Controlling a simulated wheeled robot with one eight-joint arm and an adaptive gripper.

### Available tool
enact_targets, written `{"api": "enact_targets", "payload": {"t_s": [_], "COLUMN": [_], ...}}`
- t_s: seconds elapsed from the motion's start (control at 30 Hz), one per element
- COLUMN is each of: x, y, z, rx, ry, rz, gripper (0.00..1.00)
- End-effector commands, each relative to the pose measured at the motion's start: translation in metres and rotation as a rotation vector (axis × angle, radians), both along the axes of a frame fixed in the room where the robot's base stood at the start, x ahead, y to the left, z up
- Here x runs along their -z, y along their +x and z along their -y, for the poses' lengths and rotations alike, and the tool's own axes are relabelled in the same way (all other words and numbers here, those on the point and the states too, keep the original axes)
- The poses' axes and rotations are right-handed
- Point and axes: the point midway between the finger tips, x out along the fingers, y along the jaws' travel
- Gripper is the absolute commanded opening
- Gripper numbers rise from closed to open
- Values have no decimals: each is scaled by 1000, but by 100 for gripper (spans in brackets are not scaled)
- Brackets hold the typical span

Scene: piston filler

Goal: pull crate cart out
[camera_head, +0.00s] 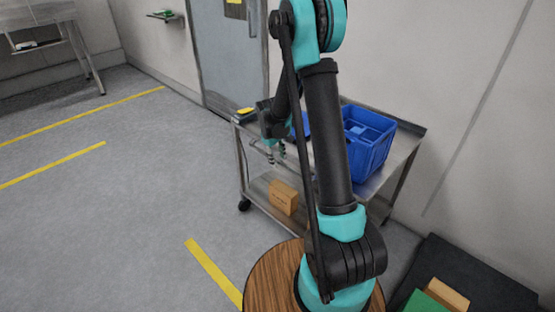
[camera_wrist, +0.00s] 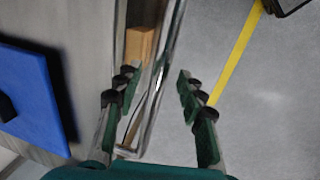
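The metal cart (camera_head: 408,146) stands against the wall beside the door, with a blue crate (camera_head: 368,150) on its top. My gripper (camera_head: 270,152) is at the cart's left end, partly hidden by my arm in the head view. In the wrist view my gripper (camera_wrist: 158,80) is open, its fingers spread to either side of the cart's metal end rail (camera_wrist: 168,55). I cannot tell whether either finger touches it. A blue flat-looking thing (camera_wrist: 30,95) shows at the left of the wrist view.
A cardboard box (camera_head: 283,197) lies on the cart's lower shelf. A black-and-yellow item (camera_head: 245,114) is on the cart's top left corner. A round wooden top (camera_head: 270,285) and a dark mat (camera_head: 475,275) are in front. Floor to the left is clear, with yellow lines.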

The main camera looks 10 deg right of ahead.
Motion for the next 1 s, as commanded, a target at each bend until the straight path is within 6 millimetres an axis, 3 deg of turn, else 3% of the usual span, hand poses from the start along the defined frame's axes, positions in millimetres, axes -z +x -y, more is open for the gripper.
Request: {"api": "enact_targets", "payload": {"t_s": [0.4, 0.73, 1.0], "x": [8, 8, 8], "y": [1, 1, 1], "z": [1, 1, 1], "rx": [0, 1, 1], "ry": [0, 0, 0], "rz": [0, 0, 0], "gripper": [39, 0, 0]}}
